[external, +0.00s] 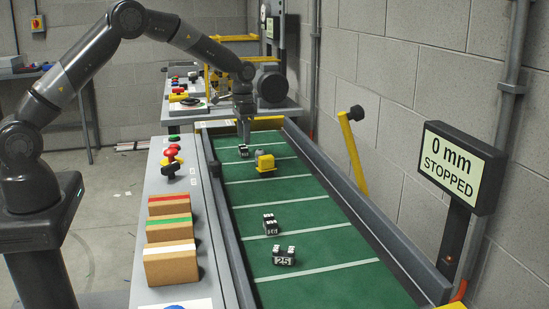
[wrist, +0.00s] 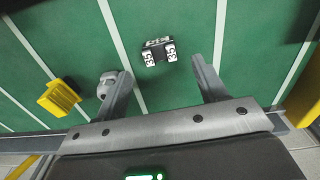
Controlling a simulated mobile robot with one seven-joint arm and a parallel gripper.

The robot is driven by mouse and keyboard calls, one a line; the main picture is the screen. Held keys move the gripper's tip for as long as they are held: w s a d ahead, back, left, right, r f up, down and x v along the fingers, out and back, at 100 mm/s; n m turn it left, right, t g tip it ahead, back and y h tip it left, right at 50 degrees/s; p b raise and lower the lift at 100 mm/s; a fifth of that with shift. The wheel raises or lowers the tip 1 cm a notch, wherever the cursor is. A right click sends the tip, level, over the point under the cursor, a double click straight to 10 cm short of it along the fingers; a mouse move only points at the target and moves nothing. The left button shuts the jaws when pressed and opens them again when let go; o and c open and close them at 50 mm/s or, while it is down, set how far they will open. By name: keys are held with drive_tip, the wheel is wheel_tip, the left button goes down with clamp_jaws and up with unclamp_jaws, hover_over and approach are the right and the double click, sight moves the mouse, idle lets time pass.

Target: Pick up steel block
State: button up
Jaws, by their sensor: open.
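A small dark block with white number labels (wrist: 158,50) lies on the green belt in the wrist view, just beyond and between my fingertips; it is probably the steel block. It also shows in the external view (external: 243,151), at the far part of the belt under my gripper (external: 244,139). My gripper (wrist: 162,68) is open, pointing down, with nothing between its fingers. Two similar labelled blocks, one in the middle (external: 270,224) and one nearer (external: 284,256), lie on the belt. I cannot tell their material.
A yellow piece (external: 265,161) stands on the belt right of my gripper. A pale grey rounded part (wrist: 108,84) shows by my left finger. Cardboard boxes (external: 171,264) line the left ledge. The display (external: 458,165) reads "0 mm STOPPED". Bare belt separates the blocks.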

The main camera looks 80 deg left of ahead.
wheel_tip(320, 180, down, 4)
drive_tip(key=shift+s+f, duration=0.15)
drive_tip(key=shift+f, duration=0.1)
drive_tip(key=shift+c, duration=0.5)
drive_tip(key=shift+a, duration=0.1)
drive_tip(key=c, duration=1.1)
drive_tip(key=shift+r, duration=0.15)
wheel_tip(320, 180, up, 4)
drive_tip(key=shift+r, duration=0.1)
drive_tip(key=d+r, duration=0.2)
drive_tip(key=d, duration=0.2)
drive_tip(key=s+d+r, duration=0.1)
drive_tip(key=d+r, duration=0.1)
drive_tip(key=d, duration=0.1)
drive_tip(key=s+d+r, duration=0.1)
drive_tip(key=d+r, duration=0.1)
drive_tip(key=d, duration=0.2)
drive_tip(key=shift+s+d+r, duration=0.1)
drive_tip(key=shift+d+r, duration=0.15)
drive_tip(key=shift+d, duration=0.05)
